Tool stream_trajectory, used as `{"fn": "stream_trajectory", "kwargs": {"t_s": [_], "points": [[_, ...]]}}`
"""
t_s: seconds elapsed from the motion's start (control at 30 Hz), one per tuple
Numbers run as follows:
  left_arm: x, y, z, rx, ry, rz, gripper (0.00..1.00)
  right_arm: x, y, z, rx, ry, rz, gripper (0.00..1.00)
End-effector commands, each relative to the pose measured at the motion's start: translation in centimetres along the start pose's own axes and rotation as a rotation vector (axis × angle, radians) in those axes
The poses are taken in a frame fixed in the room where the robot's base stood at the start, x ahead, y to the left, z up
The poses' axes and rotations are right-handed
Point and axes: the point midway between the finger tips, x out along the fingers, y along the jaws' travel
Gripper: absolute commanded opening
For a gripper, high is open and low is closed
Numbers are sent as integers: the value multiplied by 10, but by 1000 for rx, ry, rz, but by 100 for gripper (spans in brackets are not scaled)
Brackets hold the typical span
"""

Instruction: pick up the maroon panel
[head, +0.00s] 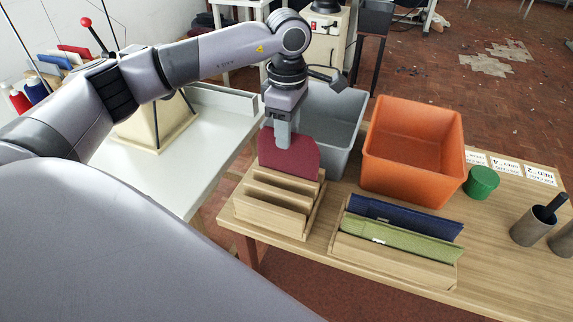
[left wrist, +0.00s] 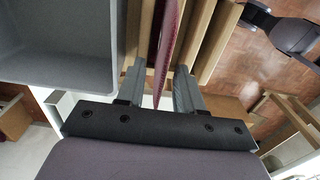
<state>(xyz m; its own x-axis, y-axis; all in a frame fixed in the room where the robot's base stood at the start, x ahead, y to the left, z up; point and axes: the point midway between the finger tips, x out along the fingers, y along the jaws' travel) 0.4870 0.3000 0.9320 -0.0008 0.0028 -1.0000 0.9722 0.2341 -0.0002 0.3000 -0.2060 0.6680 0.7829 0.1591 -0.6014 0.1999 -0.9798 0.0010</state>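The maroon panel (head: 290,153) stands upright in the back slot of a wooden slotted rack (head: 273,212) on the table's near left. Its lower edge is hidden by the rack. My left gripper (head: 282,138) comes down from above over the panel's top edge. In the left wrist view the panel (left wrist: 167,45) shows edge-on between the two fingers of my left gripper (left wrist: 159,88). The fingers are apart, with a visible gap on each side of the panel. My right gripper is in neither view.
A grey bin (head: 335,115) stands right behind the panel, with an orange bin (head: 413,150) to its right. A second rack (head: 395,262) holds a navy panel (head: 405,216) and a green panel (head: 400,237). A green round object (head: 481,183) and dark cups (head: 533,226) stand right.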

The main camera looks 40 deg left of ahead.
Motion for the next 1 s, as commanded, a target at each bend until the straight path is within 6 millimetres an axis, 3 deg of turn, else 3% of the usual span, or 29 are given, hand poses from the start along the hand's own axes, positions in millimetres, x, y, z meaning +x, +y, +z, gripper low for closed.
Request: {"fn": "stream_trajectory", "kwargs": {"t_s": [0.23, 0.53, 0.57, 0.67, 1.0], "points": [[36, -3, 1, -1, -1, -3, 36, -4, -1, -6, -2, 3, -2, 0], [42, -2, 2, 0, -3, 1, 36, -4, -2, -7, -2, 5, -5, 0], [42, -2, 2, 0, -3, 1, 33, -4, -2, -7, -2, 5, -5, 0], [42, -2, 2, -1, -3, 1, 0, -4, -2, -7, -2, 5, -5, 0], [41, -2, 2, -1, -3, 1, 0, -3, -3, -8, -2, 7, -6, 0]]}}
